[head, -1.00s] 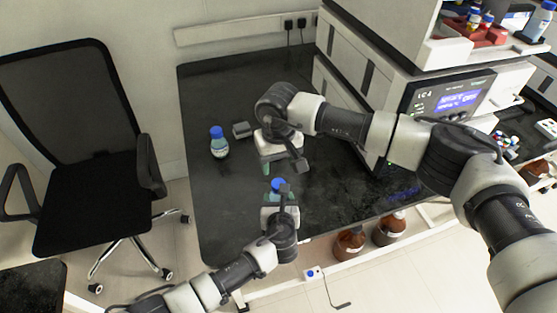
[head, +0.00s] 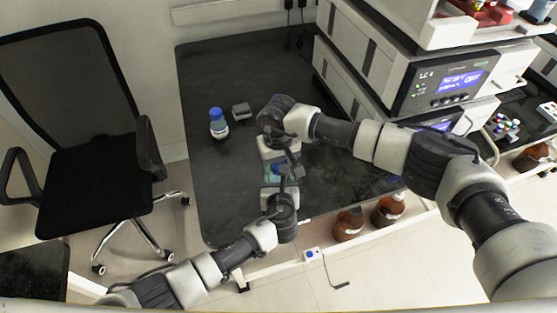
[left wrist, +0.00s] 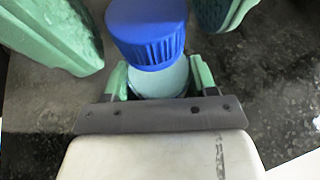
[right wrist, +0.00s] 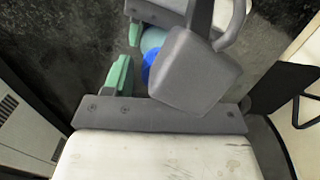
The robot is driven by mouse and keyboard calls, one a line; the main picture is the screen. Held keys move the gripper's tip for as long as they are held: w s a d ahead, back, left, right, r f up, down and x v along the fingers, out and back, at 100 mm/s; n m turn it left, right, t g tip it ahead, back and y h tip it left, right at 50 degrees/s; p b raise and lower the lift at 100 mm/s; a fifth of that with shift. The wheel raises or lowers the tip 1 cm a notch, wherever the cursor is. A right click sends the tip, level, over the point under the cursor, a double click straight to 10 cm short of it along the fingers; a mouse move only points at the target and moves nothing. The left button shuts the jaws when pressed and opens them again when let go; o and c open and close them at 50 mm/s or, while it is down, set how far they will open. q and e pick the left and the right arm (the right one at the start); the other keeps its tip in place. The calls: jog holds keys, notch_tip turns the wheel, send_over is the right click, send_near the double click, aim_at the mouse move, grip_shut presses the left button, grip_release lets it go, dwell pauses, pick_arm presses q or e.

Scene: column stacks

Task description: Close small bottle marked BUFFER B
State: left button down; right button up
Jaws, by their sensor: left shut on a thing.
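The small bottle (left wrist: 163,83) has a pale body and a ribbed blue cap (left wrist: 150,40) on its top. I cannot see its label or tell how tight the cap is. My left gripper (head: 277,180) is shut on the bottle's body, with green fingers at both sides in the left wrist view. My right gripper (head: 273,165) faces it from the far side. Its green fingers stand wide apart around the cap, with a gap on each side. In the right wrist view, a grey block hides much of the bottle and one finger.
A larger blue-capped bottle (head: 218,125) and a small grey block (head: 241,111) stand on the dark bench (head: 215,175). An instrument with a lit screen (head: 455,82) stands at the right. Brown bottles (head: 348,223) are below the bench edge. A chair (head: 85,160) is at the left.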

jog(key=c, duration=0.9)
jog(key=shift+o, duration=0.2)
jog(key=m, duration=0.6)
jog(key=shift+m, duration=0.3)
jog(key=o, duration=1)
jog(key=shift+r, duration=0.1)
jog(key=shift+r, duration=2.15)
jog(key=shift+c, duration=0.4)
